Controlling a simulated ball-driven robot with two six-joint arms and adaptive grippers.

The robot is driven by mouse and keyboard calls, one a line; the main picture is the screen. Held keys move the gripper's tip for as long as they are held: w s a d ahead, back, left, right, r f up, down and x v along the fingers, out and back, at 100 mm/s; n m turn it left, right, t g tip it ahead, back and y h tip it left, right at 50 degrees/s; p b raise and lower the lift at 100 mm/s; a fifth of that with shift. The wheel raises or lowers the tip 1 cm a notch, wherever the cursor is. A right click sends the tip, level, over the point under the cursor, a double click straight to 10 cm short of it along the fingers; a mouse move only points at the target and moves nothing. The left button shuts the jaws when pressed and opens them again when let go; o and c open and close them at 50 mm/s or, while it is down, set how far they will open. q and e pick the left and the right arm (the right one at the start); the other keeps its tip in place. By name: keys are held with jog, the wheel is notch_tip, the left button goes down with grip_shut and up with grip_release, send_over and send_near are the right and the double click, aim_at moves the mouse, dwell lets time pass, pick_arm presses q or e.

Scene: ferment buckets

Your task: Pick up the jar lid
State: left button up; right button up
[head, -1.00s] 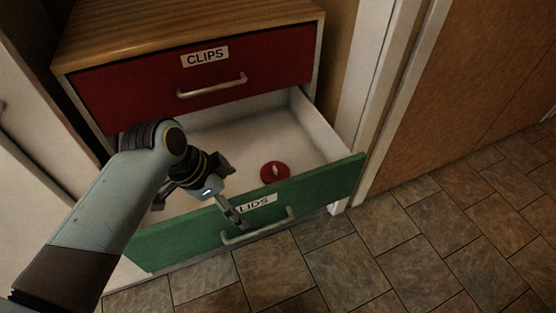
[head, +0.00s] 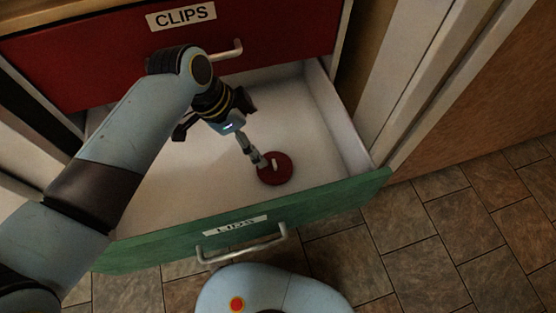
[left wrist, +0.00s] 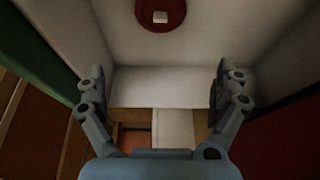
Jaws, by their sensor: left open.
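The jar lid (head: 281,176) is a dark red disc with a small pale knob on top. It lies flat on the white floor of the open drawer, near its green front. In the left wrist view the lid (left wrist: 160,27) is at the top edge, beyond the fingers and partly cut off. My left gripper (head: 252,135) is inside the drawer, open and empty, pointing down. In the head view one finger overlaps the lid's left edge; I cannot tell whether it touches. Both fingers show wide apart in the left wrist view (left wrist: 158,86). My right gripper is out of view.
The green drawer front (head: 150,246) labelled LIDS has a metal handle (head: 243,245). The red CLIPS drawer (head: 90,62) above is shut. The white drawer side (head: 338,115) stands right of the lid. The rest of the visible drawer floor looks clear.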

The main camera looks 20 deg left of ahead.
pick_arm(q)
jog(key=b, duration=0.5)
send_near(274, 163)
jog(key=b+x, duration=0.1)
jog(key=x, duration=0.4)
jog(key=shift+s+f, duration=0.1)
jog(key=shift+f, duration=0.25)
jog(key=b+x, duration=0.2)
jog(key=x, duration=0.3)
jog(key=shift+b, duration=0.4)
jog(key=shift+r, duration=0.15)
jog(key=c, duration=0.5)
jog(key=shift+c, duration=0.9)
